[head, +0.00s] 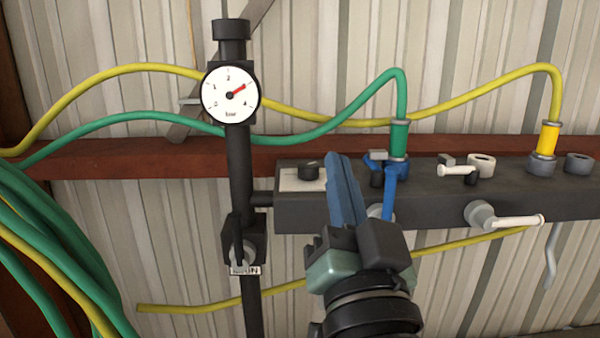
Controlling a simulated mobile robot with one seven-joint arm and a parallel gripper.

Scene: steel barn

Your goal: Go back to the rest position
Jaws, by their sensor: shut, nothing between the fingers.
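My gripper (339,162) is in the lower middle of the head view, with its long blue fingers shut together and pointing up. Nothing shows between them. The fingertips appear in front of the dark manifold block (440,206), just right of a small black knob (308,171). A blue valve lever (390,190) hangs down to the right of the fingers; I cannot tell whether they touch. My gripper's body hides part of the manifold's lower edge and part of the loose yellow hose (450,245).
A green hose (400,90) and a yellow hose (556,85) plug into the manifold. White levers (458,170) (515,221) stick out to the right. A black pipe (240,180) with a pressure gauge (231,95) and valve stands at left. Green hose coils (50,250) hang lower left.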

